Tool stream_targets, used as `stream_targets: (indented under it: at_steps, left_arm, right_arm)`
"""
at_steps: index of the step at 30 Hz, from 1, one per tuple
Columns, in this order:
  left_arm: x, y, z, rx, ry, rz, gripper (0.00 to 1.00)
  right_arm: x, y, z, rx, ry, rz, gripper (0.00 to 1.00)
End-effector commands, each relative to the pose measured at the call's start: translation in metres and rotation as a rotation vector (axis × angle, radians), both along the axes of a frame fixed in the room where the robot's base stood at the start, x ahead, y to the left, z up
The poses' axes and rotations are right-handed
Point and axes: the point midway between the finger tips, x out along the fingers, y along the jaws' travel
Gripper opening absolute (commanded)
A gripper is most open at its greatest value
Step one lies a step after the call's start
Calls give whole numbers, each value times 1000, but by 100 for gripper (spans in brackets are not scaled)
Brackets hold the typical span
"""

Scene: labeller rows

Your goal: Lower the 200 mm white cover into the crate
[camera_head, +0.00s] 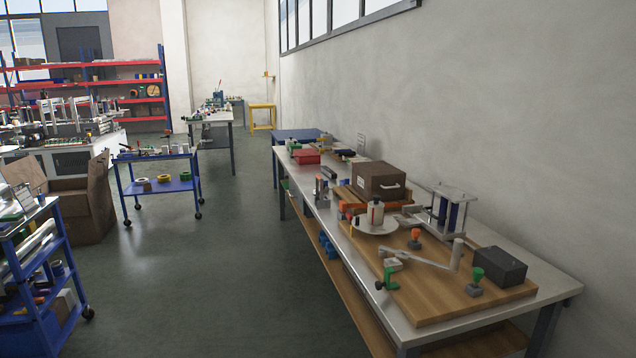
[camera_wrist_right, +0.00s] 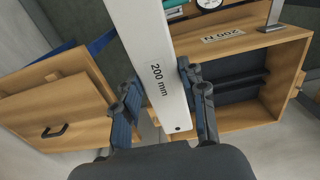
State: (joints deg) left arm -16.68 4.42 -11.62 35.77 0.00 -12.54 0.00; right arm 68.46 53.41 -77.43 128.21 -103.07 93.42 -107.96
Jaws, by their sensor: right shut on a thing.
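The white cover (camera_wrist_right: 148,35) is a long flat bar marked "200 mm" in the right wrist view. It runs from the top edge down between the fingers of my right gripper (camera_wrist_right: 158,76), which is shut on it. A dark hole shows near its lower end. An open wooden crate-like box (camera_wrist_right: 284,47) with a dark inside lies to the right of the cover, partly hidden by it and by my right finger. I cannot tell for sure whether this is the crate. The cover appears in front of it; the gap between them is unclear. My left gripper is not in view.
A wooden box with a black handle (camera_wrist_right: 56,130) is at the left in the wrist view. A "200 N" label (camera_wrist_right: 222,38) and a round dial (camera_wrist_right: 208,3) are near the open box. The head view shows a cluttered workbench (camera_head: 402,328), a blue cart (camera_head: 160,187) and clear floor.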

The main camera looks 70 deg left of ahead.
Motion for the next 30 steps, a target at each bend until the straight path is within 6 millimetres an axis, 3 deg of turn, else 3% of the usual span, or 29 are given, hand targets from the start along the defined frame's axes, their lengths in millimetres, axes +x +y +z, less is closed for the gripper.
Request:
stream_targets:
  at_steps: [1,6,25,30]
  left_arm:
    - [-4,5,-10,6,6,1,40]
    - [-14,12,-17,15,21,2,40]
    - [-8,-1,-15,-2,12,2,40]
    - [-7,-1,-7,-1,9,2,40]
  right_arm:
    - [2,-2,0,-4,-6,-5,4]
    - [1,-4,7,-8,2,-15,4]
    - [1,-4,10,-8,3,-17,4]
    - [13,0,13,-7,6,-87,4]
